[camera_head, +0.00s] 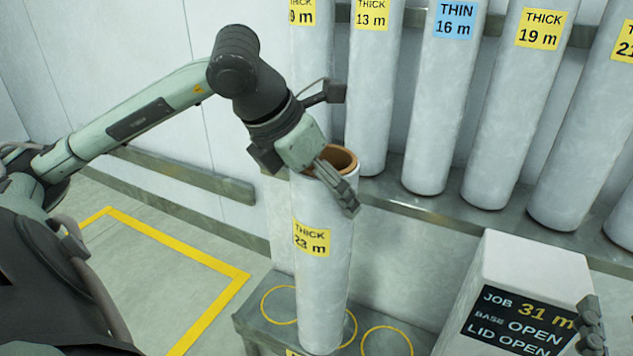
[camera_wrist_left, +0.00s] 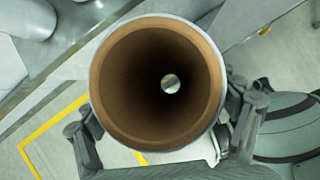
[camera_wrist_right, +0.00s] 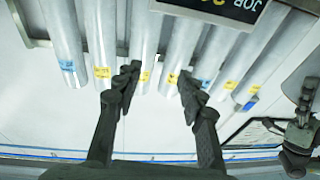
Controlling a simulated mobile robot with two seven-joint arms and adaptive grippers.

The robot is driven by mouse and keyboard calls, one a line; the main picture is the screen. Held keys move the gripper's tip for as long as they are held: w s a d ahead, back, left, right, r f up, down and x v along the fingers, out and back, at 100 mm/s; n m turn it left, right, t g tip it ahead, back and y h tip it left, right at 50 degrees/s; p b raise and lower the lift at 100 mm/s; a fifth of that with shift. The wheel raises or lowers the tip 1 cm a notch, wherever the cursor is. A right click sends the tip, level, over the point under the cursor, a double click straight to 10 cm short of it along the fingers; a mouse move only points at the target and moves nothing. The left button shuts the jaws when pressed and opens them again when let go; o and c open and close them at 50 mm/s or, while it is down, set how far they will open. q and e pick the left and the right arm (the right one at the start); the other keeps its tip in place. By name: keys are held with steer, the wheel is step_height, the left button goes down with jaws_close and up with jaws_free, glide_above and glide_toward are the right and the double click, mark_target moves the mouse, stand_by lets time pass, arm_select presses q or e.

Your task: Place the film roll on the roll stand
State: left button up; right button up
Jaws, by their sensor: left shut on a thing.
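The film roll (camera_head: 322,275) is a tall white tube with a brown core and a yellow "THICK 23 m" label. It stands nearly upright, slightly tilted. My left gripper (camera_head: 343,188) is shut on its upper end; the left wrist view looks down into the roll's open core (camera_wrist_left: 158,85), with a finger on each side. The roll stand (camera_head: 386,342) is a low grey block with yellow circles on top. The roll's lower end is over the middle circle; I cannot tell whether it touches. My right gripper (camera_wrist_right: 157,90) is open and empty; its fingers show at the head view's right edge (camera_head: 590,330).
Several labelled white rolls (camera_head: 442,90) lean along a metal rack (camera_head: 395,195) behind. A white box with a job sign (camera_head: 520,322) reading "31 m", "BASE OPEN" and "LID OPEN" is right of the stand. Yellow lines (camera_head: 215,262) mark free floor at left.

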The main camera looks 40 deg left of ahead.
arm_select(q)
steer(key=w+f, duration=0.9)
arm_select(e)
steer(key=shift+g+h, duration=0.7)
steer(key=shift+g, duration=0.2)
steer(key=f, duration=0.1)
steer(key=d+f, duration=0.1)
steer(key=w+f, duration=0.1)
steer(key=shift+d+f, duration=0.25)
steer(key=shift+f, duration=0.15)
arm_select(q)
steer(key=shift+w, duration=0.1)
arm_select(e)
steer(key=shift+s, duration=0.1)
arm_select(q)
steer(key=shift+f, duration=0.1)
steer(key=o, duration=1.4)
steer(key=shift+f, duration=0.15)
steer(key=o, duration=0.3)
arm_select(e)
steer(key=shift+a+r, duration=0.1)
steer(key=shift+r, duration=0.1)
